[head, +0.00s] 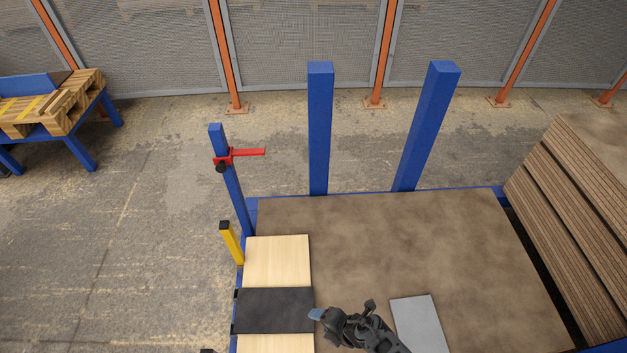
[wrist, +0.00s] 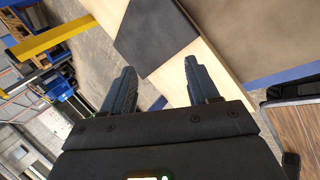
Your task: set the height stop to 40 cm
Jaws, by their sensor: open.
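The height stop is a red arm (head: 240,154) with a dark knob (head: 221,167) on a thin blue post (head: 233,190). It sits near the top of the post at the left of the bench. Any scale on the post is too small to read. My gripper (head: 342,306) is low in the head view, right of the black pad and well away from the stop. In the wrist view my gripper (wrist: 158,85) has its two fingers spread with nothing between them. The stop is not in the wrist view.
A black pad (head: 273,310) lies between pale boards (head: 278,262). A yellow post (head: 231,243) with a black cap stands left of them. Two tall blue posts (head: 319,130) rise at the back. A grey plate (head: 419,325) lies at right, and stacked boards (head: 585,200) stand beyond.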

